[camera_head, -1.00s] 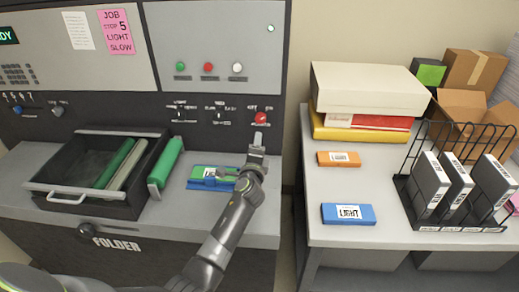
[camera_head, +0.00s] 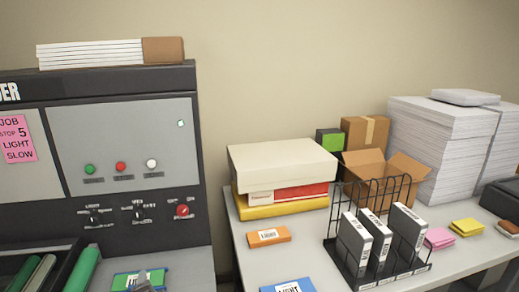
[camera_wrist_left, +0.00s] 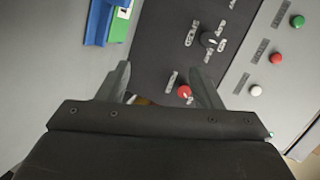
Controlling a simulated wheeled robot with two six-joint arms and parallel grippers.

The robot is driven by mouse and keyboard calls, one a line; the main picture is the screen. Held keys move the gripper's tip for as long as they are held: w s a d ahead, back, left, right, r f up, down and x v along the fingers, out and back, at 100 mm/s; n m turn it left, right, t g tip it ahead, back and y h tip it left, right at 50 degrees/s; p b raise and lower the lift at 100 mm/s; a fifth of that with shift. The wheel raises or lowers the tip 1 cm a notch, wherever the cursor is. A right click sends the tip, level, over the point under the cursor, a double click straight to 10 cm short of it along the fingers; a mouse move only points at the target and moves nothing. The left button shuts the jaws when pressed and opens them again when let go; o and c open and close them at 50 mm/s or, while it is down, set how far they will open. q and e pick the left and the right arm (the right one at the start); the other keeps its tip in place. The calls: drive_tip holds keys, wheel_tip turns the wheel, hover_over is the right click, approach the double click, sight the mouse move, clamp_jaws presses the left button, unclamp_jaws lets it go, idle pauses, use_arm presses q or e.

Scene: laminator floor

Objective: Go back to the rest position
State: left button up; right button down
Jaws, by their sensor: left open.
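My left gripper (camera_wrist_left: 160,82) is open in the left wrist view, with nothing between its fingers. Beyond them is the dark control panel with the red knob (camera_wrist_left: 184,91). That block also shows at the top left of the wrist view (camera_wrist_left: 103,22). My right gripper is in neither view.
The machine's control panel (camera_head: 120,140) stands at the left, with green rollers (camera_head: 84,270) below. On the right table are stacked boxes (camera_head: 280,165), an orange block (camera_head: 269,237), a blue block (camera_head: 288,286) and a wire rack (camera_head: 340,255) with grey binders. A gap separates machine and table.

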use_arm(q)
drive_tip(key=s+a+f+n+g+h, duration=0.1)
drive_tip(key=s+a+f+n+g, duration=0.15)
drive_tip(key=s, duration=0.55)
drive_tip(key=s+a+f+n+g, duration=0.1)
drive_tip(key=s+f+n+g, duration=0.2)
drive_tip(key=s, duration=0.6)
drive_tip(key=s+d+n+g+h, duration=0.2)
drive_tip(key=s+d+n, duration=0.1)
drive_tip(key=s, duration=0.7)
drive_tip(key=s+d+n+g+h, duration=0.2)
drive_tip(key=s, duration=0.8)
wheel_tip(320, 180, down, 26)
drive_tip(key=a+g+b, duration=0.1)
drive_tip(key=a+b, duration=0.1)
drive_tip(key=b, duration=0.2)
drive_tip(key=s+d+f+b, duration=0.1)
drive_tip(key=s+f+b, duration=0.1)
drive_tip(key=s+f, duration=0.5)
drive_tip(key=s+f+g+b, duration=0.1)
drive_tip(key=s+f+b, duration=0.1)
drive_tip(key=s+f, duration=0.6)
wheel_tip(320, 180, down, 7)
drive_tip(key=shift+d+r+h, duration=0.1)
drive_tip(key=shift+d+h, duration=0.25)
drive_tip(key=shift+h, duration=0.05)
drive_tip(key=shift+g, duration=0.25)
drive_tip(key=shift+c, duration=0.5)
